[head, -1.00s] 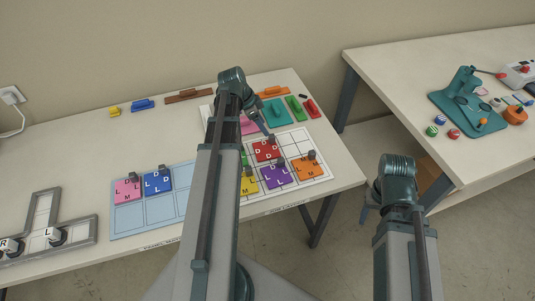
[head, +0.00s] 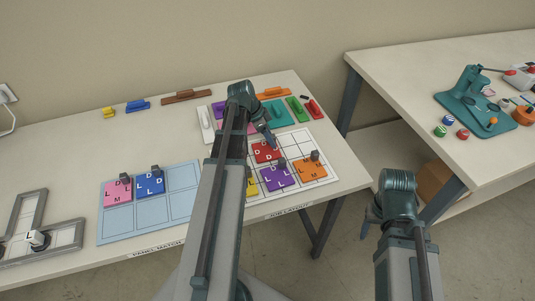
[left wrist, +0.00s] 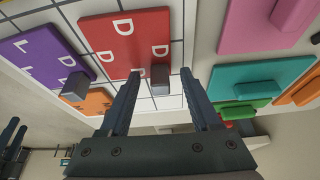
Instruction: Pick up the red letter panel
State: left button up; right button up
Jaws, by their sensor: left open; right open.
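The red letter panel (head: 265,154) lies on the white gridded sheet, with white D letters and a grey block-shaped handle at its edge. It also shows in the left wrist view (left wrist: 122,35), its grey handle (left wrist: 160,79) between and just ahead of my left fingers. My left gripper (head: 270,139) is open and empty, above the panel's upper right side; its fingers show in the left wrist view (left wrist: 160,105). My right gripper (head: 365,225) hangs away from the tables on the right, empty.
A purple panel (head: 274,179) and an orange panel (head: 309,168) lie close to the red one. A blue board (head: 124,222) with pink and blue panels is at left. Coloured handled blocks line the back. A second table (head: 410,75) stands right.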

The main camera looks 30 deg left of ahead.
pick_arm(q)
grip_shut()
dwell(0.3)
dwell(1.1)
